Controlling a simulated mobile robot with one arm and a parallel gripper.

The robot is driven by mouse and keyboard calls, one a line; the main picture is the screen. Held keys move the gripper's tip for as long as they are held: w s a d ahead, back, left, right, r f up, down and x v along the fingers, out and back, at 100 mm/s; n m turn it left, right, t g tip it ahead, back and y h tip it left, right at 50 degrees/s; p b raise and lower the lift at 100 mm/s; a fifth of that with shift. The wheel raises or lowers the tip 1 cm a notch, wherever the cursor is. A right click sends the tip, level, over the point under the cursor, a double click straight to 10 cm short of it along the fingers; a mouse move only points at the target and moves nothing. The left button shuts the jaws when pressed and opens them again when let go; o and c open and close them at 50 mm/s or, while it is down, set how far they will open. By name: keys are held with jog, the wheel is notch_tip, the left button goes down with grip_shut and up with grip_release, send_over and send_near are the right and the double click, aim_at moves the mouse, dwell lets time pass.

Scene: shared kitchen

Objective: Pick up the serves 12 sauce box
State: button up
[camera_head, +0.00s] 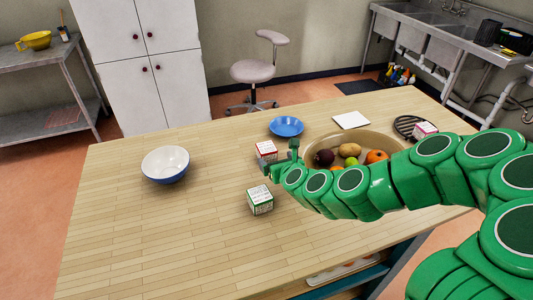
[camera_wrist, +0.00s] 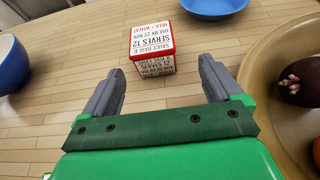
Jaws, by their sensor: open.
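The serves 12 sauce box (camera_wrist: 152,50) is a small white and red carton with printed text in the wrist view. It stands on the table just beyond my gripper (camera_wrist: 160,72), roughly centred between the two fingers. The fingers are apart and empty. In the head view, the red and white box (camera_head: 266,150) stands near the middle of the wooden table, just past my gripper (camera_head: 280,157), which partly overlaps it.
A similar green and white box (camera_head: 260,200) stands nearer. A fruit bowl (camera_head: 393,145) is close on the right, under my arm. A blue and white bowl (camera_head: 165,164) stands left. The table (camera_head: 150,240) is clear at front left.

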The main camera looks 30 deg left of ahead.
aim_at(269, 156)
jog(key=shift+s+a+x, duration=0.1)
jog(key=shift+x, duration=1.15)
jog(key=shift+s+a+x, duration=0.15)
jog(key=shift+x, duration=1.1)
jog(key=shift+s+a+x, duration=0.1)
jog(key=shift+x, duration=1.15)
jog(key=c, duration=1.2)
jog(key=shift+o, duration=0.2)
